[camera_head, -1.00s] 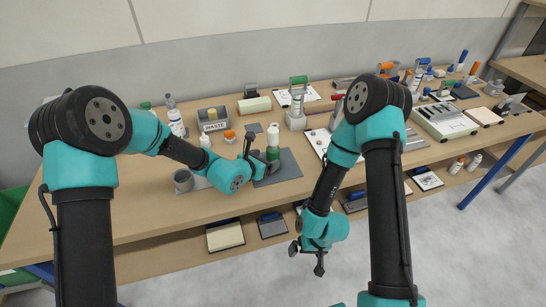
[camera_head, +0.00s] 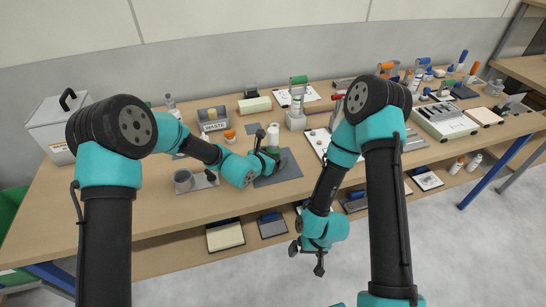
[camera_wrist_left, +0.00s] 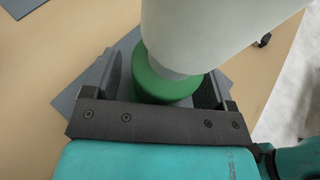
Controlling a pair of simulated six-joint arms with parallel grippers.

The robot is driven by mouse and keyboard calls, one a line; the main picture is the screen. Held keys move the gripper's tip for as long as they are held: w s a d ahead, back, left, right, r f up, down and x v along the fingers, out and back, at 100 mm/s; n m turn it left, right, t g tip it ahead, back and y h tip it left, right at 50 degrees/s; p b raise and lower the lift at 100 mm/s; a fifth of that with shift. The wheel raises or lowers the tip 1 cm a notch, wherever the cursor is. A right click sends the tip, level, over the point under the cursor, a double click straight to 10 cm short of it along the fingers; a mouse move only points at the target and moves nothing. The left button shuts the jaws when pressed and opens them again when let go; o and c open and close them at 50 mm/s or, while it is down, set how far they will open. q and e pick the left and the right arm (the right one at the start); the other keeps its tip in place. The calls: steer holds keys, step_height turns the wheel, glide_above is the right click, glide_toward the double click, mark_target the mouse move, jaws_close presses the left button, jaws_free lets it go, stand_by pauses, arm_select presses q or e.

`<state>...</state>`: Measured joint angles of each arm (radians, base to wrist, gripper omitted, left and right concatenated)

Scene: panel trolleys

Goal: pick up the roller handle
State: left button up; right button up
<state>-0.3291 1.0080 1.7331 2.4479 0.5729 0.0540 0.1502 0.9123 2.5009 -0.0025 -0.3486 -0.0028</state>
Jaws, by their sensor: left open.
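An upright piece with a white upper part and a green lower part, which I take to be the roller handle (camera_head: 273,136), stands on a dark grey mat (camera_head: 290,169) near the middle of the table. In the left wrist view its white body (camera_wrist_left: 205,30) fills the top, and its green collar (camera_wrist_left: 160,85) sits between my fingers. My left gripper (camera_head: 269,161) is open, with one finger on each side of the green part. Its lower end is partly hidden. My right gripper (camera_head: 307,260) hangs open and empty in front of the table's edge.
A green-handled tool on a white stand (camera_head: 296,118) is to the right. A lidded box (camera_head: 55,122) is at far left.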

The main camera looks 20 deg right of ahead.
mark_target(270, 151)
arm_select(q)
steer(key=shift+c, duration=0.3)
steer(key=c, duration=1.3)
steer(key=shift+r, duration=0.1)
steer(key=shift+r, duration=1.6)
steer(key=shift+s+r, duration=0.15)
steer(key=shift+s, duration=0.1)
steer(key=s+a, duration=0.1)
steer(key=s, duration=0.4)
steer(key=s+a+r, duration=0.1)
steer(key=s+a, duration=0.1)
steer(key=s, duration=0.3)
steer(key=s+a, duration=0.1)
steer(key=s, duration=0.4)
steer(key=shift+a+r, duration=0.2)
steer(key=shift+a, duration=0.05)
steer(key=shift+r, duration=0.1)
